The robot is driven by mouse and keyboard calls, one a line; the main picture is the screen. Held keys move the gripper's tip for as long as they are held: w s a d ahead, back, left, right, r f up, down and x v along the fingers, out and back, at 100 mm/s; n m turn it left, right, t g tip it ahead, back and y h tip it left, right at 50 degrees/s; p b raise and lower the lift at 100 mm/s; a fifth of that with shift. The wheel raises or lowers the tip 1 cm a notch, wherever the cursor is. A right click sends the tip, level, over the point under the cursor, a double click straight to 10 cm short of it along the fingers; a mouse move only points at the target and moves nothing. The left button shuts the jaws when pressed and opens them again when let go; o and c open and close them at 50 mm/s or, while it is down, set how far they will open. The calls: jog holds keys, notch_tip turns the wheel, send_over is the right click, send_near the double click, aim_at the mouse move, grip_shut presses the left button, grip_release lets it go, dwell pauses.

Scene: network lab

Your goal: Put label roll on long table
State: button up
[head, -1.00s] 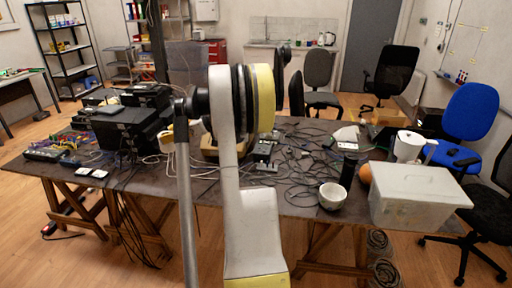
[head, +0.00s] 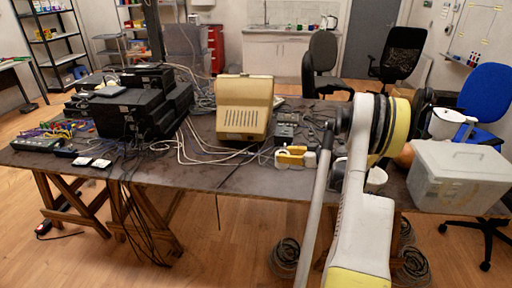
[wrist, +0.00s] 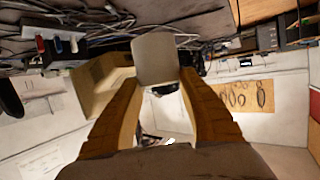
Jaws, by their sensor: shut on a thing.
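My gripper (wrist: 158,78) has its two yellow-brown fingers closed on a pale grey-white piece, which I take to be the label roll (wrist: 155,55). Its far side is hidden. In the head view my gripper (head: 294,156) shows small and yellow left of my arm, with white parts beside it. It appears in front of the long table (head: 190,175), near its front edge. I cannot tell its height above the top. The long table is dark and runs across the head view.
A beige machine (head: 243,108) stands mid-table, with loose cables around it. Black boxes (head: 135,110) are stacked to the left. A grey lidded bin (head: 460,175) stands at the right end. The front left-middle tabletop is fairly clear.

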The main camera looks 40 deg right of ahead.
jog(key=w+a+f+b, duration=0.2)
jog(key=f, duration=0.1)
jog(key=w+a+f+b, duration=0.2)
jog(key=w+f, duration=0.1)
jog(key=f, duration=0.1)
jog(key=w+a+f+b, duration=0.2)
jog(key=w+f, duration=0.1)
jog(key=shift+w+a+f, duration=0.15)
jog(key=shift+a+f, duration=0.15)
jog(key=shift+a, duration=0.1)
jog(key=shift+r, duration=0.15)
jog(key=o, duration=1.2)
